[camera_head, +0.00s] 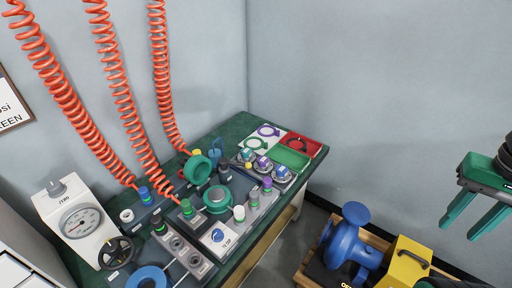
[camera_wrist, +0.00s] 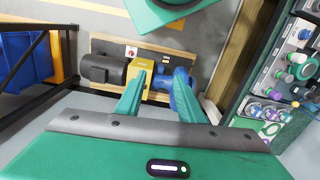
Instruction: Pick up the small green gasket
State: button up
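In the wrist view, my gripper (camera_wrist: 166,92) also shows open, in front of a blue pump. The gasket is too small to make out surely in the wrist view.
Capped fittings and a green flanged part (camera_head: 217,199) crowd the bench. Orange coiled hoses (camera_head: 122,95) hang at left. The blue pump (camera_head: 346,245) stands on the floor.

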jog(key=shift+s, duration=0.1)
jog(key=w+r+n+t+h, duration=0.1)
jog(key=w+r+n, duration=0.15)
jog(key=w, duration=1.45)
jog(key=w+a+f+n+t, duration=0.1)
jog(key=w+a+f+n, duration=0.15)
jog(key=w, duration=0.75)
jog(key=w+a+f+n, duration=0.2)
jog(key=w+a, duration=0.2)
jog(key=w, duration=0.6)
jog(key=w+a+f+n+t+y, duration=0.1)
jog(key=w+a+f+n, duration=0.1)
jog(key=w+a+f, duration=0.7)
jog(key=w+a+f+n+y, duration=0.15)
jog(key=w+a+f, duration=0.35)
jog(key=a, duration=0.5)
jog(key=w+a+f+n+t+y, duration=0.1)
jog(key=w+a+f+n, duration=0.1)
jog(key=w+a+f, duration=0.6)
jog(key=shift+n, duration=0.25)
jog(key=shift+w+a+r+x, duration=0.15)
jog(key=shift+w+a+x, duration=0.15)
jog(key=shift+x, duration=1.4)
jog(key=shift+w+a+r+x, duration=0.15)
jog(key=shift+a+x, duration=0.15)
jog(key=shift+x, duration=1.4)
jog(key=shift+w+a+r+x, duration=0.15)
jog(key=shift+w+a+x, duration=0.15)
jog(key=shift+x, duration=1.4)
jog(key=shift+r, duration=0.1)
